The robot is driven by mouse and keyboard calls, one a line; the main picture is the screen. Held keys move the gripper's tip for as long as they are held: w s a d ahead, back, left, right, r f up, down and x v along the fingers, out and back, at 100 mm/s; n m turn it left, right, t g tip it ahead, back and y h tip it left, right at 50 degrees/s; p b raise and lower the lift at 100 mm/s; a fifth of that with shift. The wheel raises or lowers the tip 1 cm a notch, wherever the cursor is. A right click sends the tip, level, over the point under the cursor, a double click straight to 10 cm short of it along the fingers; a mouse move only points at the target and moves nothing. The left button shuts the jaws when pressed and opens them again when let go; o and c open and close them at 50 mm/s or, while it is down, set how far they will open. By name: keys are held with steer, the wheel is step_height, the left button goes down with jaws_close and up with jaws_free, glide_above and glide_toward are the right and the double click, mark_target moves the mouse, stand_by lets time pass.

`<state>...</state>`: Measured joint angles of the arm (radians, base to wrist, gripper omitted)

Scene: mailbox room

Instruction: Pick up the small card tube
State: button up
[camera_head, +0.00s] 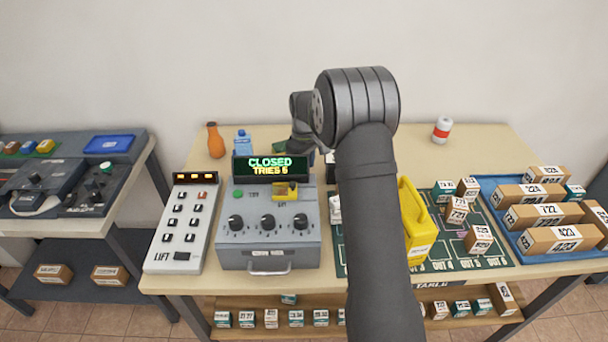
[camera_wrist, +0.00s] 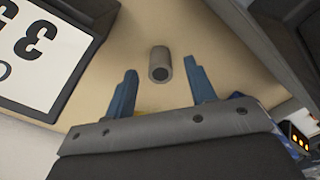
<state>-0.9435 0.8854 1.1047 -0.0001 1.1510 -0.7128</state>
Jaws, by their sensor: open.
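The small card tube (camera_wrist: 159,65) is a short grey-brown cylinder with a dark open end, seen in the wrist view on the pale wooden table top. My gripper (camera_wrist: 160,68) is open, with one blue finger on each side of the tube in the picture. There are gaps between the tube and both fingers. I cannot tell how far above the table the fingertips are. In the head view my arm covers the middle of the table, and the tube is not visible there.
A grey console (camera_head: 269,232) with a "CLOSED" display, an orange bottle (camera_head: 216,142) and a blue bottle (camera_head: 243,143) are left of my arm. A yellow container (camera_head: 414,222) stands right of it. A white sign (camera_wrist: 38,50) is close by in the wrist view.

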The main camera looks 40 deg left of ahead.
step_height(320, 180, down, 3)
steer(key=shift+f, duration=0.1)
steer(key=c, duration=1.1)
steer(key=shift+o, duration=0.2)
